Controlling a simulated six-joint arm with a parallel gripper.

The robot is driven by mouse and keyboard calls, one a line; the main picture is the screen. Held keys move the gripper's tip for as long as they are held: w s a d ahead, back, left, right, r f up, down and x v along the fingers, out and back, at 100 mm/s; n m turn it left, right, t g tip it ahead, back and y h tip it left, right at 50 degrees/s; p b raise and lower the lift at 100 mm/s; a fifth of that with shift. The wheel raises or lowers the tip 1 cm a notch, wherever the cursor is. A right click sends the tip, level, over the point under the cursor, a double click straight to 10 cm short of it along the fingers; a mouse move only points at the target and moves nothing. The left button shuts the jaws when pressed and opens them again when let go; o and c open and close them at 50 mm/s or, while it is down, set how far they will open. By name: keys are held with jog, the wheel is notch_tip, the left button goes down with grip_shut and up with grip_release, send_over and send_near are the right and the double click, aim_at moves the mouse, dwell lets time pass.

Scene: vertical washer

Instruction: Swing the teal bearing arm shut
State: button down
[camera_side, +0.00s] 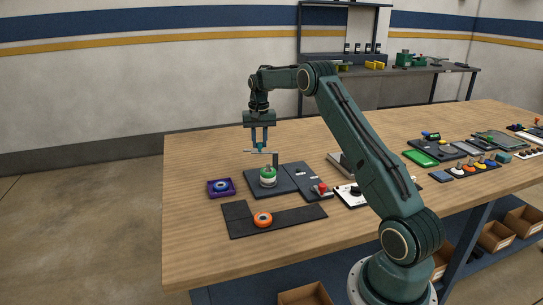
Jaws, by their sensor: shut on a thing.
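My gripper (259,148) points straight down above the dark fixture plate (291,175), with its fingers shut on a thin level bar (249,151). The bar seems to be the bearing arm; it is too small to tell its teal colour or its joint. It reaches right to the top of a dark upright post (276,159) on the plate. Below the bar stands a round green and white stack (268,177), with a visible gap between them.
A purple tray (221,188) with a blue ring lies left of the plate. An orange ring (263,219) sits on a dark L-shaped mat (290,216) in front. A red knob (323,188) and a white panel (350,196) stand to the right. Bare table lies behind and left.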

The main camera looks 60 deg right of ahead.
jog(key=shift+a, duration=0.1)
jog(key=s+a+n, duration=0.2)
jog(key=s+n, duration=0.4)
jog(key=n, duration=0.9)
jog(key=shift+s+a+n, duration=0.15)
jog(key=shift+a+n, duration=0.15)
jog(key=shift+a, duration=0.1)
jog(key=c, duration=1.2)
grip_release()
